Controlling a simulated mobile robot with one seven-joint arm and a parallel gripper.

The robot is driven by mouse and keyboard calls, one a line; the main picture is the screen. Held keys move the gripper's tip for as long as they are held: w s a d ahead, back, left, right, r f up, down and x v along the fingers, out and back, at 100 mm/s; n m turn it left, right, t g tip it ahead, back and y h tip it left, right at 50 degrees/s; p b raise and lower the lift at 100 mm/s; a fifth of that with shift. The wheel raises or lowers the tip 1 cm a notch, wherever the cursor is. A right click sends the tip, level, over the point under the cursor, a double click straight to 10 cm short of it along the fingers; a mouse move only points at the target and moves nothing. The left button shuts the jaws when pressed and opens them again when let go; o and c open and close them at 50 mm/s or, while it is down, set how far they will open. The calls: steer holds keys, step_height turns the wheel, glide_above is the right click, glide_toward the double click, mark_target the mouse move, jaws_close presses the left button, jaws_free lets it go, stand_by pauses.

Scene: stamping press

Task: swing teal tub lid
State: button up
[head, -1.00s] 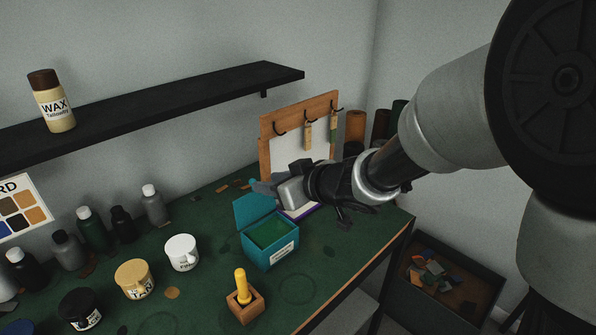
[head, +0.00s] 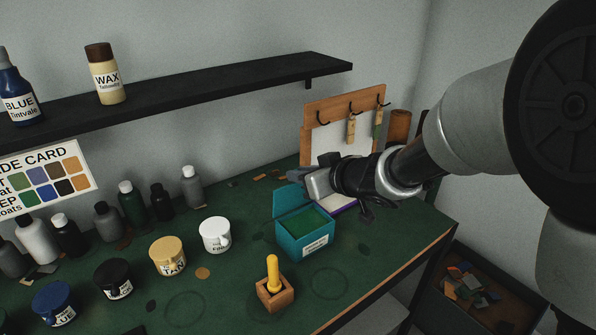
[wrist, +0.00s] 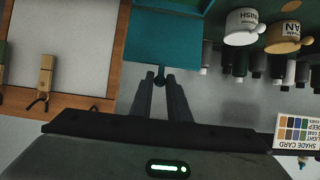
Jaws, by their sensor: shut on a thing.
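The teal tub (head: 303,241) stands on the green bench top, with green contents and a white label on its front. Its teal lid (head: 287,198) is swung up and stands open at the tub's back left. In the wrist view the lid (wrist: 168,38) fills the upper middle, with a small tab at its edge between my fingertips. My gripper (wrist: 161,78) is shut on this tab. In the head view my gripper is at the lid's upper edge, and its fingertips are partly hidden.
A peg board (head: 345,118) with hooks and tags stands behind my gripper. A yellow-handled stamp (head: 273,275) in a wooden block is in front of the tub. A white cup (head: 215,235) and several paint pots stand left. A black shelf (head: 210,85) runs above.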

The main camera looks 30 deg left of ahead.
steer(key=shift+s+d+f, duration=0.15)
steer(key=shift+s+d, duration=0.3)
steer(key=shift+d, duration=0.5)
steer(key=shift+s+d+f, duration=0.4)
steer(key=shift+d, duration=0.3)
steer(key=shift+s+d+f, duration=0.35)
steer(key=shift+d, duration=0.35)
steer(key=shift+b, duration=0.3)
steer(key=shift+s+d+f+b, duration=0.3)
steer(key=shift+s+d+f, duration=0.05)
steer(key=shift+d+f, duration=0.3)
steer(key=shift+s+d+f+b, duration=0.3)
steer(key=shift+d+f, duration=0.2)
steer(key=shift+d, duration=0.1)
